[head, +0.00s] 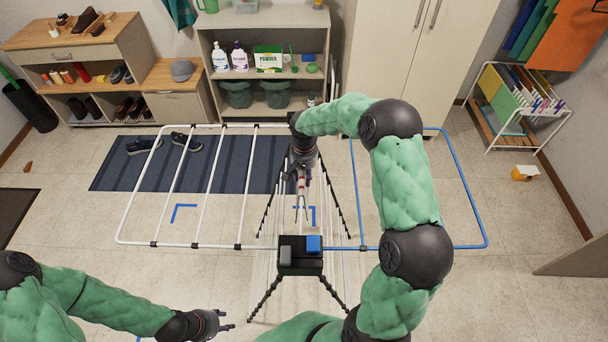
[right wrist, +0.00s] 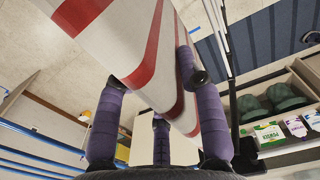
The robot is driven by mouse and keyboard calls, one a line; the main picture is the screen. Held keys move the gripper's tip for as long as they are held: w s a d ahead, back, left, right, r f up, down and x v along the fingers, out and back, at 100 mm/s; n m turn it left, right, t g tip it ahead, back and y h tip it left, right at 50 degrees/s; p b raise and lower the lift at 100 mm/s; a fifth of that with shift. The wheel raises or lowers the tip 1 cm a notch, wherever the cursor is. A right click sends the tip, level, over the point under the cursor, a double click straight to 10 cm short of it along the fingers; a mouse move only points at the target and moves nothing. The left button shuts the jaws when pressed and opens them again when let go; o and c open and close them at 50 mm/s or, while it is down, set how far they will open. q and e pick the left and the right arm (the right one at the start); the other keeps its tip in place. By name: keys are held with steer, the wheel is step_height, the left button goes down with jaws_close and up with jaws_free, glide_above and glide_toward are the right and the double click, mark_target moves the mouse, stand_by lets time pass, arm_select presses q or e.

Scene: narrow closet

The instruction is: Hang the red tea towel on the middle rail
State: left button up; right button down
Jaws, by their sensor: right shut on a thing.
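The tea towel, white with red stripes (right wrist: 135,45), fills the upper middle of the right wrist view. My right gripper (right wrist: 158,92) has its purple fingers closed around it. In the head view a small strip of the towel (head: 301,184) shows below the right gripper, above the middle of the drying rack; the arm hides part of this. The rack has a left wing with white rails (head: 210,188), a right wing with a blue frame (head: 470,196) and thin white lines in the middle. My left gripper (head: 230,321) is low at the left, empty, its fingers apart.
A dark striped mat (head: 115,178) with shoes lies behind the left wing. A shelf (head: 262,98) with bottles and a powder box stands at the back, beside a tall cabinet (head: 400,60).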

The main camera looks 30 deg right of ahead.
stand_by(0.3)
steer(key=c, duration=0.7)
jaws_free()
step_height(320, 180, up, 12)
steer(key=shift+f, duration=0.1)
